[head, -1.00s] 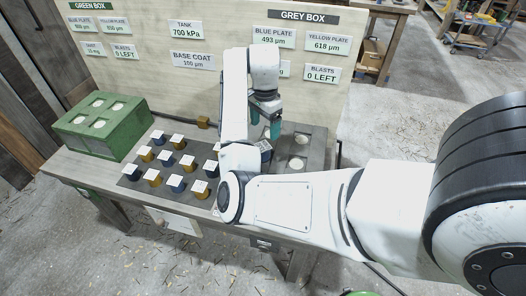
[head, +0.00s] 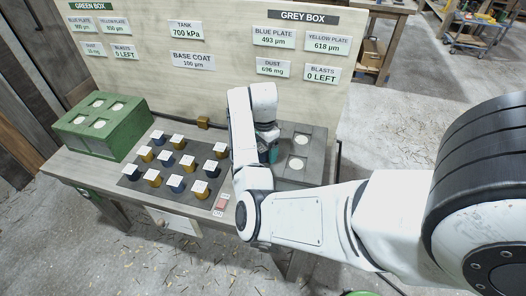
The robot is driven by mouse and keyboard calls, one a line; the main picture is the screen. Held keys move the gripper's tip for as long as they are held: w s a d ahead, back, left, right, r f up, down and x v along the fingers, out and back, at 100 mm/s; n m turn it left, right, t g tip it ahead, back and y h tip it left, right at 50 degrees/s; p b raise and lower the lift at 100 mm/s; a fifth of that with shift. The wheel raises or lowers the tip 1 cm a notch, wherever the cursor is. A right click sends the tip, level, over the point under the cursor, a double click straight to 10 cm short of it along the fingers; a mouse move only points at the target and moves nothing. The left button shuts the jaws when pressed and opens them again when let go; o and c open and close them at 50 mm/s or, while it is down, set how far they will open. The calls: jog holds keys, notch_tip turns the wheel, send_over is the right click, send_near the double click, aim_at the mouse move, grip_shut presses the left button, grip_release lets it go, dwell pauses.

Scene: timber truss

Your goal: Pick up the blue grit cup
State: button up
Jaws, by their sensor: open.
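Several blue grit cups with white tops stand among yellow ones in rows on a dark mat (head: 125,181). One blue cup (head: 177,185) is at the front, one blue cup (head: 211,170) is at the right, and another blue cup (head: 158,141) is at the back left. My gripper (head: 268,152), with teal fingers, is low to the right of the rows, beside the grey box. My own arm partly hides it and the bench just left of it. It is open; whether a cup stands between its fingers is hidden.
The green box (head: 78,146) with round white discs stands at the bench's left end. The grey box (head: 316,160), with white discs, is at the right. A small red item (head: 221,202) lies near the front edge. An upright label board (head: 150,70) backs the bench.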

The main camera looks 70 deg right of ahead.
jog(key=c, duration=1.2)
jog(key=shift+r, duration=0.1)
jog(key=shift+c, duration=0.6)
jog(key=shift+r, duration=0.1)
